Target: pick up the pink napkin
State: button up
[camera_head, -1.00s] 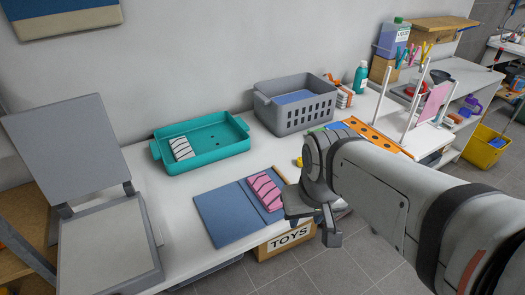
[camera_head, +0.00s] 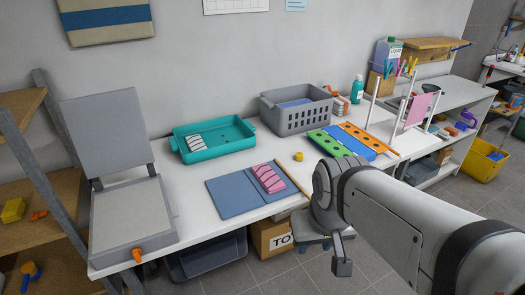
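A pink napkin (camera_head: 268,178) with dark stripes lies folded on the right half of a blue-grey board (camera_head: 230,197), near the front edge of the white table. My gripper (camera_head: 342,262) hangs at the end of my arm in front of the table, to the right of and nearer than the napkin. It is apart from the napkin. Its fingers are small and turned so that I cannot tell whether they are open.
A teal tray (camera_head: 178,144) holding a white striped cloth (camera_head: 195,142) and a grey basket (camera_head: 281,122) stand behind. A yellow piece (camera_head: 298,156) and a colourful holed board (camera_head: 320,141) lie to the right. A grey flat-lidded device (camera_head: 130,222) stands left.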

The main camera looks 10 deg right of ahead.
aim_at(268, 179)
jog(key=u, duration=0.15)
jog(key=i, duration=0.9)
jog(key=z, duration=0.1)
